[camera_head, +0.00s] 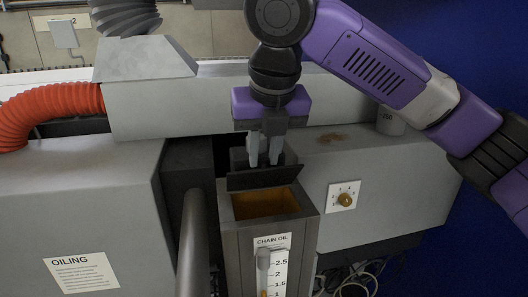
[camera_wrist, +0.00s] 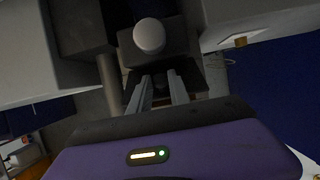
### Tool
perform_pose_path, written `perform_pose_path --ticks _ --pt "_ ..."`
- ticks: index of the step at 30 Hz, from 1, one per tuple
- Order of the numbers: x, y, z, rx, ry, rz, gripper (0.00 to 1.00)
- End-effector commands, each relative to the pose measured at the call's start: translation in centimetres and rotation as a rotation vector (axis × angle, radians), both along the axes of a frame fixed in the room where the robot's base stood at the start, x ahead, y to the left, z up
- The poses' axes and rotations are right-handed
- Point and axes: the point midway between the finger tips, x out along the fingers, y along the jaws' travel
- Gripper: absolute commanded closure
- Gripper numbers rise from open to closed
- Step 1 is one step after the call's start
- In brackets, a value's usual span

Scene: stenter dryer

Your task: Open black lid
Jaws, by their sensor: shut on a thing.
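The black lid (camera_head: 262,179) stands tilted up at the back of the grey chain oil box (camera_head: 307,225) in the head view. The box's mouth is uncovered in front of it and shows an orange-brown inside (camera_head: 265,204). My gripper (camera_head: 264,163) points down at the lid's upper, rear side and is shut on the lid. Its fingers hide the exact point of grip. In the wrist view my gripper (camera_wrist: 160,84) has its two fingers reaching to a dark area that is too dim to read well.
A grey pipe (camera_head: 192,245) rises left of the box. A dial with a brass knob (camera_head: 344,199) is on the housing to the right. An orange hose (camera_head: 50,108) is at the left. Loose cables (camera_head: 350,281) lie low at the right.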

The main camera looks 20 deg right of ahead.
Motion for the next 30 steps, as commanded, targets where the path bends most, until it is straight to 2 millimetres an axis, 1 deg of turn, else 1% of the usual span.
perform_pose_path --ticks 7,16,24,30 --pt "0.3 0.0 0.6 0.006 0.022 -0.001 1.00" --pt "1.5 -0.2 1.3 0.030 0.138 -0.002 1.00" --pt "2.5 -0.4 1.2 0.049 0.229 -0.002 1.00" --pt "2.7 -0.5 0.9 0.051 0.248 -0.001 1.00"
